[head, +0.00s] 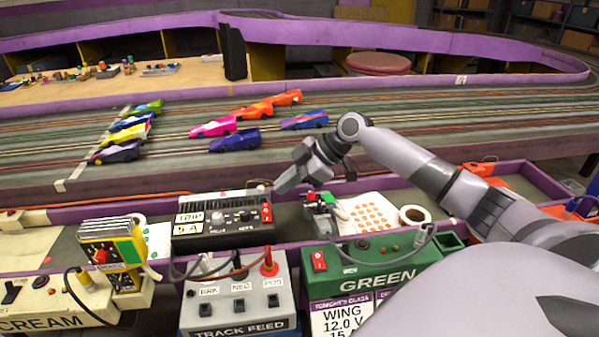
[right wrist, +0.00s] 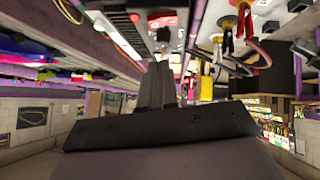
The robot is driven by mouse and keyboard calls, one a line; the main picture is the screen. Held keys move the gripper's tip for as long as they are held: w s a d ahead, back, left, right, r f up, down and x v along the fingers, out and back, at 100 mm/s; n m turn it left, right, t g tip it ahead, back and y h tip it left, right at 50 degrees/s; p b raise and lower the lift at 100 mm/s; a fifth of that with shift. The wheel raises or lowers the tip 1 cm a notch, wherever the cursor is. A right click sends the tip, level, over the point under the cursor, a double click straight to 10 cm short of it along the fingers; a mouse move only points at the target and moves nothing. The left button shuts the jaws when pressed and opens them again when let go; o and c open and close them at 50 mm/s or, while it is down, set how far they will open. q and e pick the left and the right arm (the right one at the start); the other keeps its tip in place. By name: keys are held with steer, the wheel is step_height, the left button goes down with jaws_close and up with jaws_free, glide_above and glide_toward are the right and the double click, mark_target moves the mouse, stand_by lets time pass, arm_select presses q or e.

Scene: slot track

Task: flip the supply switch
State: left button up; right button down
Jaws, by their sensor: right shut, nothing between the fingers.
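I cannot tell the switch's position. My right gripper (head: 281,188) is shut and empty, reaching down from the right to just above the box's right end. It looks close to the switch; contact cannot be told. The right wrist view shows its closed fingers (right wrist: 161,84) pointing at blurred, partly hidden equipment. My left gripper is not in view.
A grey track feed box (head: 238,312) with a red plug is in front. A white dotted sheet (head: 368,215) and tape roll (head: 414,215) lie right of the supply.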

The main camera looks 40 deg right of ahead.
mark_target(264, 210)
steer(key=shift+w+a+f, duration=0.2)
steer(key=shift+w+f, duration=0.2)
steer(key=shift+f, duration=0.6)
steer(key=shift+w+a+f, duration=0.2)
steer(key=shift+w+f, duration=0.15)
steer(key=shift+f, duration=0.7)
steer(key=shift+w+a+f, duration=0.2)
steer(key=shift+w+f, duration=0.2)
steer(key=shift+f, duration=0.6)
